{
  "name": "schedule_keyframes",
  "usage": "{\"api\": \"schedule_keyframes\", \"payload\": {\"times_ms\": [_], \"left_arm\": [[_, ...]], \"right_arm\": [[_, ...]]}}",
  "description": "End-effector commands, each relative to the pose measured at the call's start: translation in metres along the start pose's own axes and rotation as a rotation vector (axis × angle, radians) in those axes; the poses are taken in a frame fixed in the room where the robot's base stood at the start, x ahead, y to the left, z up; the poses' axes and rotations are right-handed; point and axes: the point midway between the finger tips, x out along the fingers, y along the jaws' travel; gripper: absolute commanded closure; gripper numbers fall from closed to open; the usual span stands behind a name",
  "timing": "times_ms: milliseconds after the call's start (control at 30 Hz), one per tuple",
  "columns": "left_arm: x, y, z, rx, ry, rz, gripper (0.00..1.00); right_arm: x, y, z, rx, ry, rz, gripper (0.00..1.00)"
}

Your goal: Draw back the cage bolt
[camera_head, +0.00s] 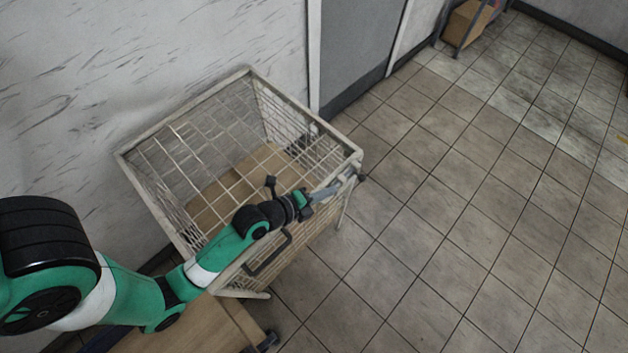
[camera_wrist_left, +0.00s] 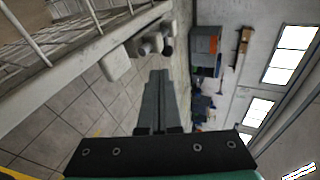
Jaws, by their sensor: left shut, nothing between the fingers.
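The wire cage (camera_head: 240,75) has a pale frame and stands against the wall. Its frame and wires also show at the upper left of the left wrist view (camera_wrist_left: 90,50). A pale fitting with short cylinders, which looks like the bolt (camera_wrist_left: 150,43), sits at the end of the cage rail in the left wrist view. In the head view that corner is small and partly hidden by my gripper. My left gripper (camera_head: 338,184) reaches over the cage's front rim to its right corner. Its fingers (camera_wrist_left: 158,78) are shut and empty, just short of the fitting; contact cannot be told.
Brown cardboard (camera_head: 225,190) lies inside the cage. A black handle (camera_head: 268,256) is on the cage front, below my arm. A wooden surface (camera_head: 190,330) is at the bottom. Open tiled floor (camera_head: 460,230) lies to the right, and a shelf with a box (camera_head: 467,22) stands far back.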

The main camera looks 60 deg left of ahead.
Motion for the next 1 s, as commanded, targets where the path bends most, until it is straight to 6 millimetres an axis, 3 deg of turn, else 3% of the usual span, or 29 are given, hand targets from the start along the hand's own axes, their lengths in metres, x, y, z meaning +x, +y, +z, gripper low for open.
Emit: {"api": "schedule_keyframes", "payload": {"times_ms": [100,300,933,1000], "left_arm": [[-0.024,0.000,0.000,-0.002,-0.001,0.002,1.00],[-0.041,0.001,0.000,-0.001,0.000,0.002,1.00],[-0.042,0.000,-0.001,0.001,0.004,0.001,1.00],[-0.038,-0.009,-0.005,0.012,0.016,-0.018,1.00]], "right_arm": [[0.003,0.000,-0.003,0.000,0.000,0.000,0.50],[0.004,0.000,-0.004,0.000,0.000,0.000,0.50],[0.004,0.000,-0.004,0.000,0.000,0.000,0.50],[0.004,0.000,-0.004,0.000,0.000,0.000,0.50]]}}
